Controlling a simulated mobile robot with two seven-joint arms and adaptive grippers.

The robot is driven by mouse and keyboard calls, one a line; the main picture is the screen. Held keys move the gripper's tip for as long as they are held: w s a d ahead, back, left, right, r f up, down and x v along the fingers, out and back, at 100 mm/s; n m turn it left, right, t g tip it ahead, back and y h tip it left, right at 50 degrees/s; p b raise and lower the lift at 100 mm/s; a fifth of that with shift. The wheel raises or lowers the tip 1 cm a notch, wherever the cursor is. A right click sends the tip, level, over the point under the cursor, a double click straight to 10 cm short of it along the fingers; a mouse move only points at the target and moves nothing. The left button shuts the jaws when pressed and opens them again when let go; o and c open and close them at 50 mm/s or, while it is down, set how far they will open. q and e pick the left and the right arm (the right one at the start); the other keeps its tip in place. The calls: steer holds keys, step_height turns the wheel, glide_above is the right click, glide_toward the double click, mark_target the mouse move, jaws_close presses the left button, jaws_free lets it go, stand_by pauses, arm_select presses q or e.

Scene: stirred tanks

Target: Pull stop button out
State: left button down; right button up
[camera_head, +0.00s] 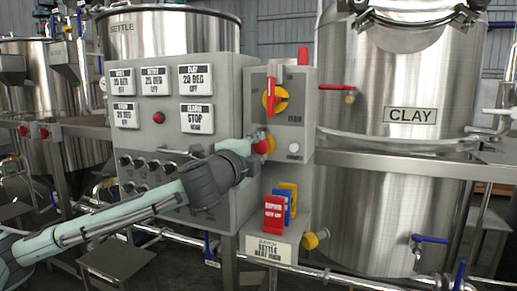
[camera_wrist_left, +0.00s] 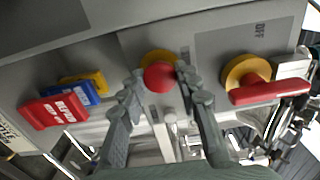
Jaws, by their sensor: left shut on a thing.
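The red stop button (camera_head: 262,147) is on the grey control box, below the yellow and red rotary switch (camera_head: 275,97). In the left wrist view, the round red stop button (camera_wrist_left: 160,77) shows with a yellow collar (camera_wrist_left: 156,57) behind it. My left gripper (camera_head: 256,144) reaches in from the left at the button. In the left wrist view, the fingers of my left gripper (camera_wrist_left: 160,84) stand on both sides of the red head, shut on it. The gripper partly hides the button in the head view. My right gripper is in neither view.
Red, blue and yellow tags (camera_head: 275,214) hang below the button. A white button (camera_head: 294,148) sits to its right. The rotary switch's red handle (camera_wrist_left: 268,90) is right of my fingers in the wrist view. A steel tank labelled CLAY (camera_head: 410,115) stands at right.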

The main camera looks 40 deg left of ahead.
arm_select(q)
steer(key=shift+s+d+f, duration=0.1)
steer(key=shift+s+d, duration=0.05)
steer(key=shift+s, duration=0.3)
steer(key=c, duration=1.6)
jaws_free()
steer(key=o, duration=0.5)
steer(key=shift+s, duration=0.1)
steer(key=shift+o, duration=0.2)
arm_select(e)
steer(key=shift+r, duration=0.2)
